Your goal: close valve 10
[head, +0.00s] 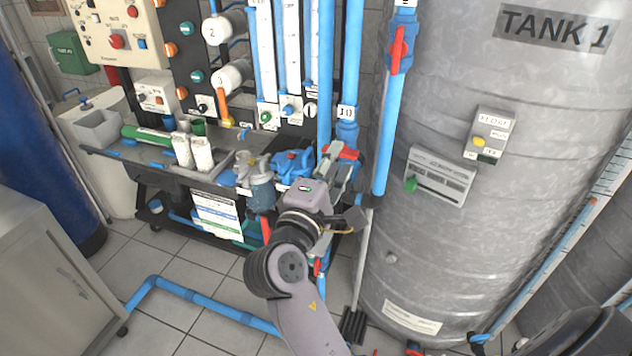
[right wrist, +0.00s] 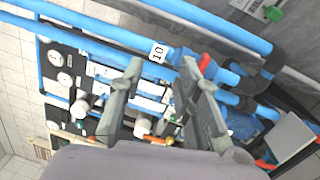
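The label "10" (head: 346,112) is on a blue vertical pipe at the right end of the rack. Just below it is a valve with a red handle (head: 344,152). The label also shows in the right wrist view (right wrist: 157,52), with the red handle (right wrist: 205,65) to its right. My right gripper (head: 337,162) is in front of the valve, at the handle's height. Its fingers (right wrist: 162,64) are spread open with nothing held between them. The handle shows beside the right fingertip in the wrist view; contact cannot be told. My left gripper is not in view.
Tank 1 (head: 480,240) stands close on the right. Another red-handled valve (head: 398,48) is on the pipe beside it. Blue pumps (head: 292,165) and a dark bench with white cartridges (head: 202,155) are on the left. A blue pipe (head: 200,300) runs along the floor.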

